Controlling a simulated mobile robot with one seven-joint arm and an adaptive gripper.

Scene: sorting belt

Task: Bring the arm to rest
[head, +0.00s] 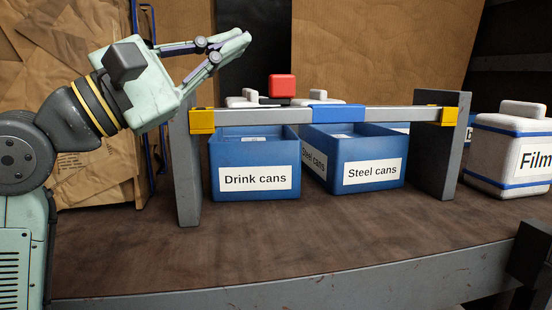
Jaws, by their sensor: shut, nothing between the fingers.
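My arm reaches up from the left edge of the head view. My gripper (243,40) is raised at the upper left, above the left post of a low gantry and clear of the table. Its fingers point up and to the right. They are shut with nothing between them.
A gantry bar (390,114) on two grey posts spans the brown table (300,245). Blue bins labelled "Drink cans" (253,199) and "Steel cans" (372,190) stand behind it. A red block (282,86) shows above the bar. A white "Film" box (500,180) stands right. The front table is clear.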

